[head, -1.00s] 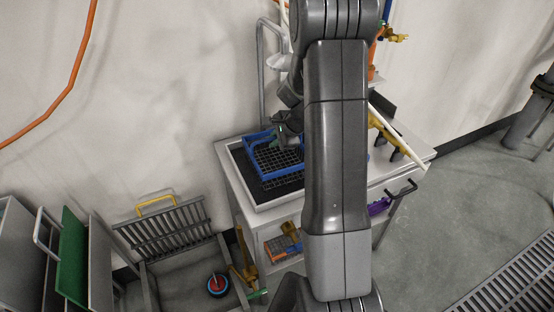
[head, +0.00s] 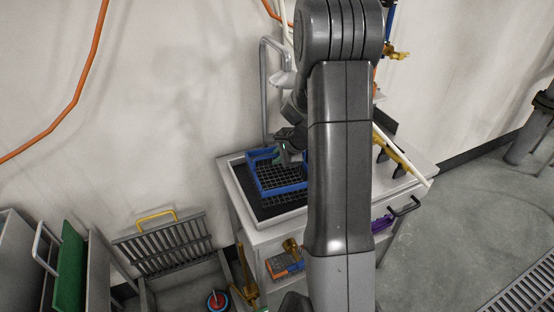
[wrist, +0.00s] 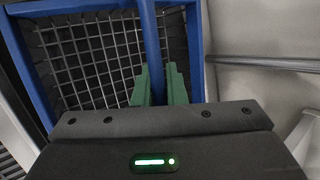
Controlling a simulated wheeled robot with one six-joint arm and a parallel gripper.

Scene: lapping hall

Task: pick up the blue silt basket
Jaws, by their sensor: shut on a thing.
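The blue silt basket (head: 284,189) is an open frame with a dark mesh floor. It is over the black-lined tray top (head: 236,178) of the grey cart by the wall. I cannot tell whether it rests on the liner or is just clear of it. In the wrist view its blue side rail (wrist: 196,50) and mesh fill the upper left. My gripper (wrist: 158,84) has green fingers closed on both sides of the blue bar (wrist: 149,35) across the basket. In the head view my gripper (head: 281,157) is at the basket's back, partly hidden by my arm.
A white pole (head: 402,154) and yellow items lie on the cart's right side. A grey tap pipe (head: 265,90) rises behind the tray. Lower left stand a slatted rack (head: 165,246) and a green panel (head: 70,268). The floor to the right is clear up to a grate (head: 520,300).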

